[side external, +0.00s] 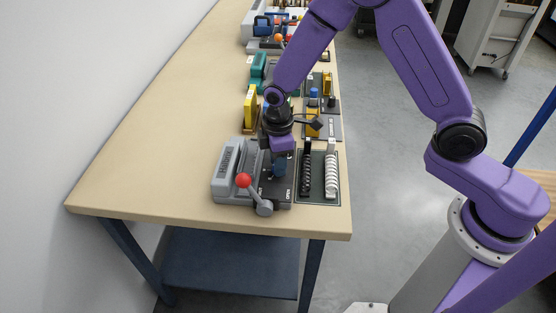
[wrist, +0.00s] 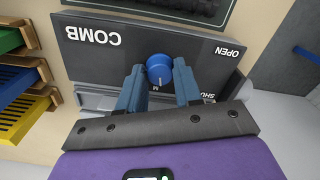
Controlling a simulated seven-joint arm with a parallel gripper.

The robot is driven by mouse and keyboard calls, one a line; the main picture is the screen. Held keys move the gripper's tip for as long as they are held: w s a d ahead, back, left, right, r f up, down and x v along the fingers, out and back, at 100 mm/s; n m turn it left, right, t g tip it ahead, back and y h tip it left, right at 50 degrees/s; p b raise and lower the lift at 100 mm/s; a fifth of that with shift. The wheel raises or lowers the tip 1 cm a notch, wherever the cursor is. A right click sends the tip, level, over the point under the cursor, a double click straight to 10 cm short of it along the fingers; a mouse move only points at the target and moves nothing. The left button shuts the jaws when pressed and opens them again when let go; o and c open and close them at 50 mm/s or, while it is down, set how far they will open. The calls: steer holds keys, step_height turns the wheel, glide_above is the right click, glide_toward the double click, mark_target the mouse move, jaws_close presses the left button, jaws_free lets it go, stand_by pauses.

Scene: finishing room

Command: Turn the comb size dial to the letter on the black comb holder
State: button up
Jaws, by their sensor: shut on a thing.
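The comb size dial (wrist: 159,66) is a round blue knob on a dark panel lettered COMB and OPEN. The panel reads upside down in the wrist view. A white mark on the dial points down in the picture, toward a small letter M. My gripper (wrist: 158,74) is shut on the dial, one blue finger on each side. Other letters around the dial are not visible. In the side view my gripper (side external: 280,165) is over the grey punch machine (side external: 226,172). A black comb (side external: 307,172) stands in a dark tray to its right; no holder letter is legible.
A white comb (side external: 331,174) is beside the black one. A lever with a red ball (side external: 244,180) is at the machine's front. Yellow binders (side external: 250,107) and other machines stand further back. The table's front left is clear.

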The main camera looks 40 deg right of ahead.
steer(key=shift+m, duration=1.1)
steer(key=o, duration=1)
steer(key=shift+r, duration=0.15)
step_height(320, 180, up, 17)
steer(key=shift+r, duration=0.1)
steer(key=shift+n, duration=0.9)
steer(key=s+d, duration=0.3)
steer(key=s, duration=0.6)
steer(key=s+d, duration=0.4)
steer(key=s, duration=0.5)
steer(key=s+d+f, duration=0.1)
steer(key=s+d, duration=0.2)
steer(key=s, duration=0.6)
steer(key=shift+s+d+f, duration=0.1)
steer(key=shift+s+d, duration=0.3)
